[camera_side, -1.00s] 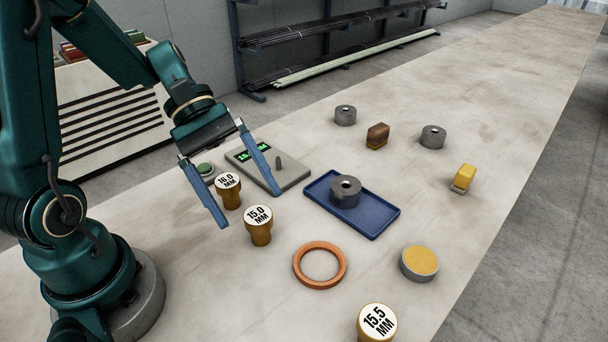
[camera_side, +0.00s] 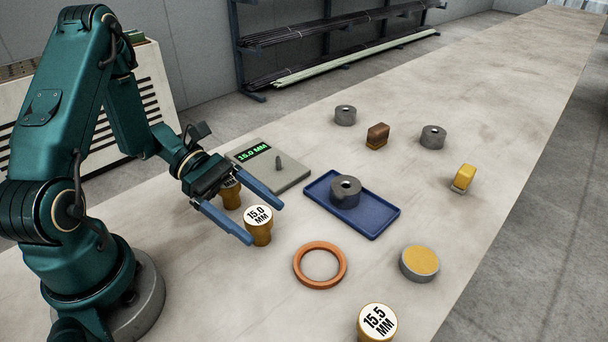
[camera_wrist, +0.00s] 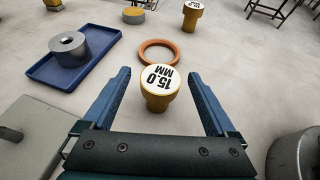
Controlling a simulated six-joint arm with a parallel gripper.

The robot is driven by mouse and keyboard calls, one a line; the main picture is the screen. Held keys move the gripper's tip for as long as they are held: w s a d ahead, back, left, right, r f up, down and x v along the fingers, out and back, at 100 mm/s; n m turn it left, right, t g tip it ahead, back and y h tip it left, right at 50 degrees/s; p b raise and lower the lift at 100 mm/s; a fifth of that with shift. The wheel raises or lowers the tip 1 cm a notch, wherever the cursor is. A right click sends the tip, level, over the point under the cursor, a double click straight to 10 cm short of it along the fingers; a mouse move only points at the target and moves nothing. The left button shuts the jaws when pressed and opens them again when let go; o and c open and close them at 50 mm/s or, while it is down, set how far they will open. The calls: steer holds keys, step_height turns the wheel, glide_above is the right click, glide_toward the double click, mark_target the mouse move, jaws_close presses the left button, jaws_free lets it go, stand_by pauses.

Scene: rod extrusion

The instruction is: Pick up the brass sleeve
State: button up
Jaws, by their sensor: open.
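Several brass-coloured pieces with white labelled tops stand on the bench. The 15.0 MM brass piece (camera_side: 259,217) stands upright and also shows in the wrist view (camera_wrist: 158,82). My gripper (camera_side: 266,222) is open, with one blue finger on each side of this piece. In the wrist view my gripper (camera_wrist: 160,76) shows a gap between each finger and the piece. Its exact height over the bench is hard to tell. Another brass piece (camera_side: 231,195) is partly hidden behind my gripper. The 15.5 MM piece (camera_side: 376,322) stands at the front edge of the side view.
A grey gauge box (camera_side: 272,166) reads 15.0 MM. A blue tray (camera_side: 374,222) holds a grey steel cylinder (camera_side: 345,190). An orange ring (camera_side: 320,265) and a yellow-topped disc (camera_side: 419,263) lie to the right. Grey cylinders, a brown block and a yellow block are farther back.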

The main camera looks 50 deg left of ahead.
steer(key=shift+d+f, duration=0.2)
steer(key=shift+d, duration=0.25)
jaws_close()
steer(key=shift+w, duration=0.1)
